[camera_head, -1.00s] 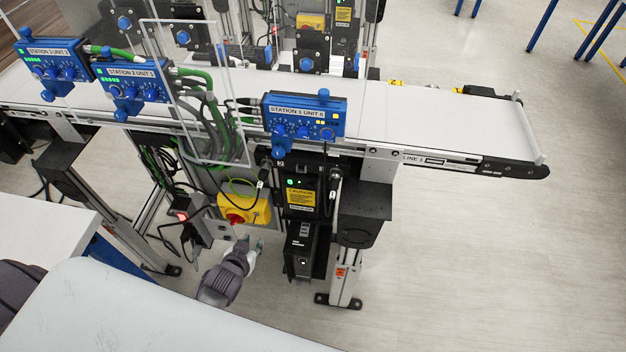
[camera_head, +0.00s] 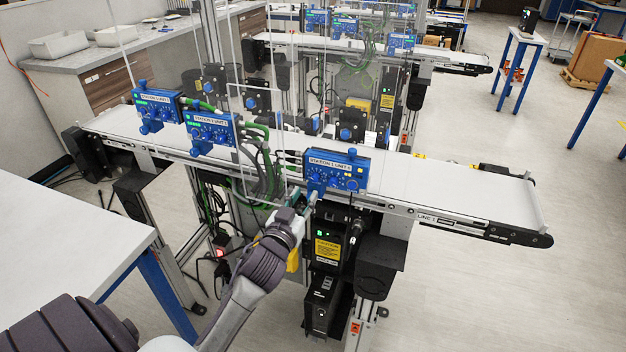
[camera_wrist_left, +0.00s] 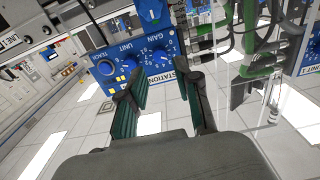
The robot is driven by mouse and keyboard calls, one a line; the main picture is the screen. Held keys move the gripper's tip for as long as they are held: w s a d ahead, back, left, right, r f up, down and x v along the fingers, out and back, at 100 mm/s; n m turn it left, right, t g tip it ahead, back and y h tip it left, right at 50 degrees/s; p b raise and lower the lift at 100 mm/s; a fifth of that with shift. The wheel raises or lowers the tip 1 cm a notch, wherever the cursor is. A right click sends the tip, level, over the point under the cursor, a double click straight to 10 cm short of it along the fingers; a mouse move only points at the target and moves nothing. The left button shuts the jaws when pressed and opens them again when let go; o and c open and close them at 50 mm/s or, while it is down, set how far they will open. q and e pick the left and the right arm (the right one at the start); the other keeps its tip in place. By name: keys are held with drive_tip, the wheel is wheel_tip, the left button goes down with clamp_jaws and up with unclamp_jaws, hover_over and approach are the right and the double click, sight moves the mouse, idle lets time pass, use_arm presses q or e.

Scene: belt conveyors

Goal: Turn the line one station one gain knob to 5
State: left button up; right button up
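The blue station 1 unit box (camera_head: 336,171) stands on the near edge of the line 1 belt, to the right of two similar boxes. My left gripper (camera_head: 308,197) is just in front of its lower left side. In the left wrist view the blue box appears tilted, with the blue gain knob (camera_wrist_left: 160,57) beside its GAIN label. The left gripper (camera_wrist_left: 157,86) is open there, its green-padded fingers apart with nothing between the tips. The gain knob lies just beyond the tips, roughly in line with the gap. The knob's exact setting is too small to read. My right gripper is not in view.
Two more blue station boxes (camera_head: 211,131) stand to the left. Green and grey cables (camera_head: 262,165) and a clear panel are close on the gripper's left. Below are black equipment boxes with a yellow caution label (camera_head: 327,250). The white belt (camera_head: 460,190) is bare on the right.

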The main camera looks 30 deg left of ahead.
sight(314, 180)
use_arm(q)
drive_tip(key=p+x, duration=0.1)
drive_tip(key=x, duration=0.4)
drive_tip(key=shift+w, duration=0.2)
drive_tip(key=shift+w+a, duration=0.1)
drive_tip(key=shift+w, duration=0.25)
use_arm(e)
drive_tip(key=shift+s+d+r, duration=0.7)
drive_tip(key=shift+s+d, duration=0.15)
use_arm(q)
drive_tip(key=shift+c, duration=0.2)
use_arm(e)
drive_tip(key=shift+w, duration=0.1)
use_arm(q)
drive_tip(key=c, duration=0.5)
clamp_jaws()
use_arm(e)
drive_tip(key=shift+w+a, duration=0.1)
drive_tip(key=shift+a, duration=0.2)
